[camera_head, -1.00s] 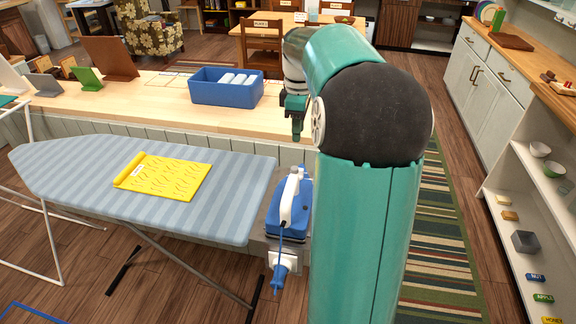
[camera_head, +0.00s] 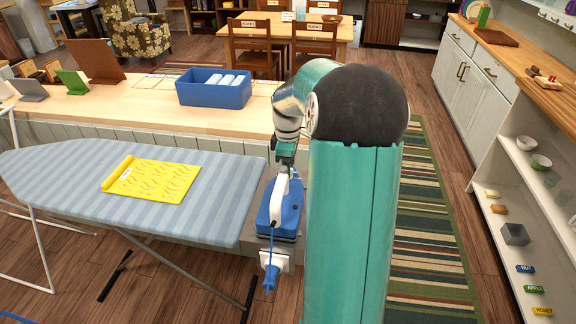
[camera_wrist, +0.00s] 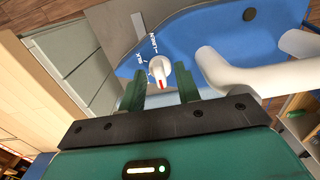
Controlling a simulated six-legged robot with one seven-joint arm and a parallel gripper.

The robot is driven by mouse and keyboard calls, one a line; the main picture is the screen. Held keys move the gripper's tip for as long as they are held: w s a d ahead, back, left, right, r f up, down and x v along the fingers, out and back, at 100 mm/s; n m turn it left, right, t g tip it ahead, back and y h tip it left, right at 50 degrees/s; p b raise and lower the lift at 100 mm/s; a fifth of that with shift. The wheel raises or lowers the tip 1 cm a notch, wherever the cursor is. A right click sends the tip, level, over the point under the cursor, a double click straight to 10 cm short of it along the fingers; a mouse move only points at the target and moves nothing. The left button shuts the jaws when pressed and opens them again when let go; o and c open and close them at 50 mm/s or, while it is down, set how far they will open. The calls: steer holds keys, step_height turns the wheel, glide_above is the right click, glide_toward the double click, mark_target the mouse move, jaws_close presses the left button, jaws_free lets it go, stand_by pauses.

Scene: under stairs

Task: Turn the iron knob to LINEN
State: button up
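The blue iron (camera_head: 266,217) with its white handle (camera_head: 280,203) rests on a grey stand at the right end of the ironing board (camera_head: 75,190). The wrist view shows the iron's blue body (camera_wrist: 190,32) close up. Its knob (camera_wrist: 157,68) is white with a red mark that points toward the bottom of that view. Contact cannot be told. In the head view my gripper (camera_head: 286,156) is above the iron.
A yellow patterned cloth (camera_head: 152,181) lies on the ironing board. The wooden counter behind holds a blue bin (camera_head: 214,90) and stands. A white plug-like piece (camera_head: 273,262) hangs below the iron. Shelves (camera_head: 510,215) stand right, beyond a striped rug (camera_head: 425,220).

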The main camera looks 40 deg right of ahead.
jaws_close()
